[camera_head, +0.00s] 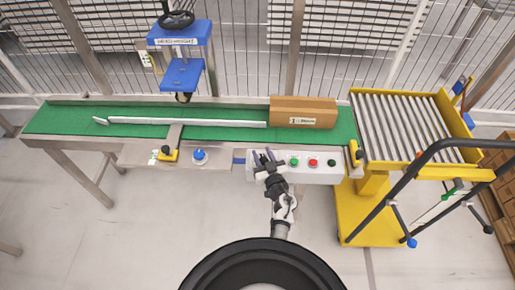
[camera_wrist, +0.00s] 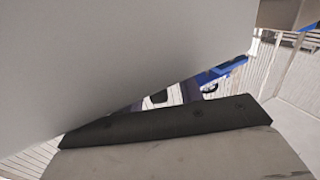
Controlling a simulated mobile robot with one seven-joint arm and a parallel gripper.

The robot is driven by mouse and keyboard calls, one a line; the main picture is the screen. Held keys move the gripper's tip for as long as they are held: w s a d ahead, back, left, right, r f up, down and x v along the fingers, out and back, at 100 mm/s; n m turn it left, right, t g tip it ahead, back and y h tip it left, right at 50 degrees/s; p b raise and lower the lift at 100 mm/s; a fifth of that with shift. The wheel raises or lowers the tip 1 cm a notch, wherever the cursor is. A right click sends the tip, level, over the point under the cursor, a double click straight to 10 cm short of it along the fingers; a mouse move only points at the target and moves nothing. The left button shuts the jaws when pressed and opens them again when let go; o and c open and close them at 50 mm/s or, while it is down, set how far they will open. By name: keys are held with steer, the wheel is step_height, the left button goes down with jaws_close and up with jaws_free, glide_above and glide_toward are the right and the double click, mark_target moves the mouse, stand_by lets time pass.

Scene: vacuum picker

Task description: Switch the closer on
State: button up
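A blue machine with a black handwheel (camera_head: 180,42) stands over the green conveyor; its label is too small to read surely, and I cannot tell if it is the closer. A white control box (camera_head: 322,176) on the conveyor's front carries a green button (camera_head: 294,162), a red button (camera_head: 313,163) and a dark round control (camera_head: 332,163). My gripper (camera_head: 263,154) is over the box's left end, left of the green button, its two fingers apart and nothing seen between them. Whether it touches the box is unclear. In the wrist view a plain pale surface fills much of the picture.
A brown carton (camera_head: 303,113) lies on the right end of the green conveyor (camera_head: 70,118). A blue button (camera_head: 200,155) and a yellow-black device (camera_head: 168,155) sit on the front rail. A yellow roller cart (camera_head: 370,215) stands at the right. The floor in front is clear.

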steer(key=shift+w+a, duration=0.15)
steer(key=shift+w, duration=0.25)
jaws_close()
